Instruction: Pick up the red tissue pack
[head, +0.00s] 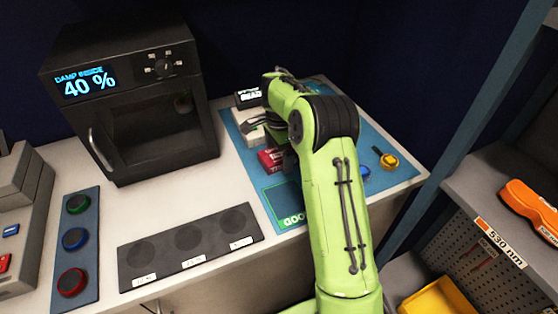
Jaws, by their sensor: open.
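A small red pack (270,160), which looks like the red tissue pack, lies on the blue mat (274,203). My green arm hides its right side. My gripper (258,127) is at the far end of the arm, over the left part of the mat, just behind the red pack in the picture. Its dark fingers are partly hidden by the arm; it is open. I cannot tell how high it is above the mat or whether it touches anything.
A black-labelled block (248,98) and a pale object (250,132) stand close to my gripper. A yellow knob (388,161) is on the mat's right. A black oven-like box (130,95) stands left. A black three-disc panel (188,246) lies in front. Shelves (490,210) are at right.

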